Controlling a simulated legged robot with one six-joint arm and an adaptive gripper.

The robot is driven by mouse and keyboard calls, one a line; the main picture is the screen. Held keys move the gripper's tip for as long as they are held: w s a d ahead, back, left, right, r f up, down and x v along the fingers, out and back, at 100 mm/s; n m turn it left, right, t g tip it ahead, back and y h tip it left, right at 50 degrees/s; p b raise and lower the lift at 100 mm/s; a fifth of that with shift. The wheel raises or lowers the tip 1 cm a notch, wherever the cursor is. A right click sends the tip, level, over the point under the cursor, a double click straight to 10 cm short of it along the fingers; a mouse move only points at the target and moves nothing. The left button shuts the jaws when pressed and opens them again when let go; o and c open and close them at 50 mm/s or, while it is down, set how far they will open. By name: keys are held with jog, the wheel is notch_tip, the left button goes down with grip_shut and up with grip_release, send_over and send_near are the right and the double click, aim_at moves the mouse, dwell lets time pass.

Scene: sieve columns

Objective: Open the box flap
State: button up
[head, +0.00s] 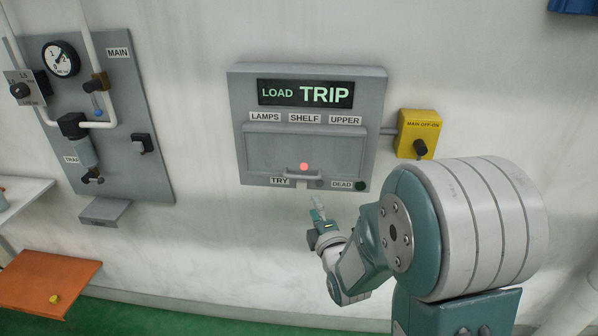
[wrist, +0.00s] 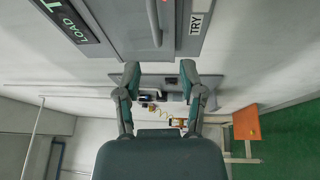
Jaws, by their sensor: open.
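The grey box (head: 238,100) is mounted on the wall, with a lit "LOAD TRIP" panel (head: 305,93) at its top. Its flap (head: 265,146) is the shut lower front, with a bar handle (head: 303,173) near its bottom edge. The handle also shows at the top of the wrist view (wrist: 154,22). My gripper (head: 316,214) is just below the box in the head view. In the wrist view my gripper (wrist: 160,76) has its two fingers apart with nothing held, clear of the handle.
A yellow "MAIN OFF-ON" switch box (head: 419,134) is right of the grey box. A grey panel with gauge and pipes (head: 130,100) hangs at left. An orange shelf (head: 45,283) is lower left. Bare wall lies below the box.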

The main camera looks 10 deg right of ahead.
aim_at(302, 178)
jog(key=shift+n+t, duration=0.5)
jog(key=shift+n, duration=0.1)
jog(key=w, duration=0.3)
jog(key=w+r, duration=0.1)
jog(key=w, duration=0.3)
jog(key=w+a, duration=0.1)
jog(key=w, duration=0.3)
jog(key=shift+r, duration=0.3)
grip_shut()
